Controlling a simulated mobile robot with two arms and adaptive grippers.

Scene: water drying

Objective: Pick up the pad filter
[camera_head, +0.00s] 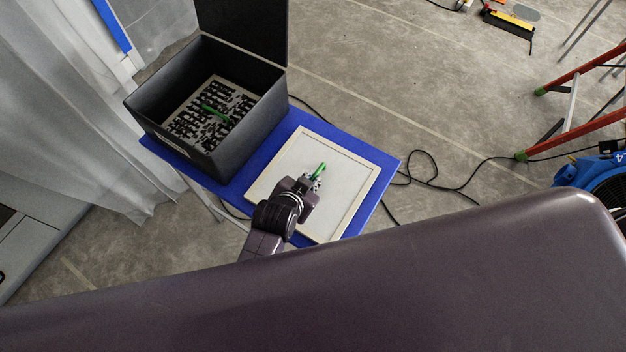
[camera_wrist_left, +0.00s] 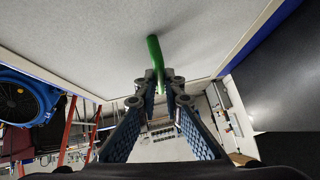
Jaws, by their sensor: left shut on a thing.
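The pad filter (camera_head: 346,178), a flat white panel with a cream frame and a green handle (camera_head: 320,170), lies on the blue table top. My left gripper (camera_head: 315,180) is over the middle of the panel with its fingers shut on the green handle. In the left wrist view, the fingertips of my left gripper (camera_wrist_left: 160,86) close around the handle (camera_wrist_left: 154,52), which joins the white face of the pad filter (camera_wrist_left: 85,45). My right gripper is not in view.
An open dark box (camera_head: 255,112) with a raised lid and a green handle inside stands on the blue table (camera_head: 387,163) left of the panel. A black cable (camera_head: 425,172) lies on the floor. A red ladder (camera_head: 575,110) and blue fan (camera_head: 590,172) stand at the right.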

